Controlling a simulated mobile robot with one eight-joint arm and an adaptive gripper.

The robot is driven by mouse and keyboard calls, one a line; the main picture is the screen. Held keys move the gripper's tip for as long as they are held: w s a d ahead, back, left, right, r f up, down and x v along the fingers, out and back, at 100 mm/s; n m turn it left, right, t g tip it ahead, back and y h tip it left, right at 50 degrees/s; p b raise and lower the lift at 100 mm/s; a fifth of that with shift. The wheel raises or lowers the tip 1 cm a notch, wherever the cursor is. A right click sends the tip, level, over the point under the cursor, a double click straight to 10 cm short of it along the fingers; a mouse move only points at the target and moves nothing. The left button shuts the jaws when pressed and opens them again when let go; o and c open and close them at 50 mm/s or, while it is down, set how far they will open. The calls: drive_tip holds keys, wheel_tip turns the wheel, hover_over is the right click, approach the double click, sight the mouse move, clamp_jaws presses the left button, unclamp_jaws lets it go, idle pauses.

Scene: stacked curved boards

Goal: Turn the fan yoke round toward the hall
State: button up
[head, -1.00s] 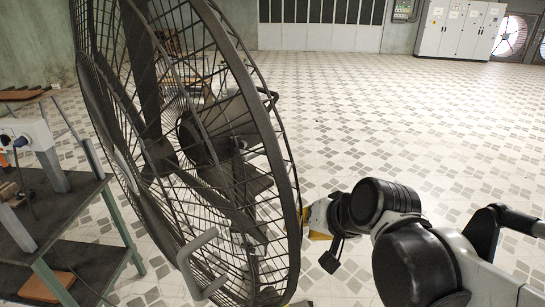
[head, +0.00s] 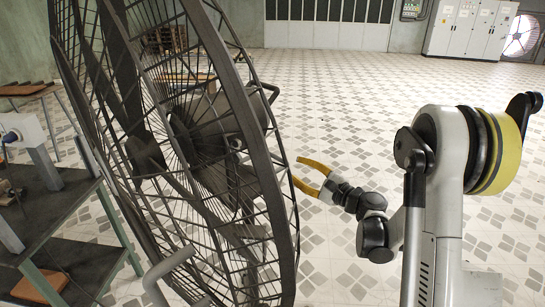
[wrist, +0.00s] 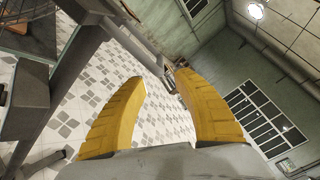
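The large black fan (head: 262,160) with its wire cage fills the left of the head view, tilted and seen nearly side-on. Its dark motor housing (head: 215,128) shows through the wires. I cannot clearly make out the yoke apart from the cage. A pale grey loop handle (head: 168,272) shows at the cage's lower edge. My gripper (head: 297,170) is just right of the cage rim, its yellow fingers pointing toward it. In the wrist view my gripper (wrist: 160,74) is open with nothing between its fingers. Whether a finger touches the rim is unclear.
Wide tiled floor (head: 350,110) lies free behind and right of the fan. Pale cabinets (head: 470,30) stand far off by the back wall. Grey bars (wrist: 70,60) cross the wrist view's left side.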

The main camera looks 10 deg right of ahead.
drive_tip(key=b+x, duration=0.2)
drive_tip(key=x, duration=0.8)
drive_tip(key=shift+w+a, duration=0.2)
drive_tip(key=shift+a, duration=0.1)
drive_tip(key=shift+r, duration=0.1)
clamp_jaws()
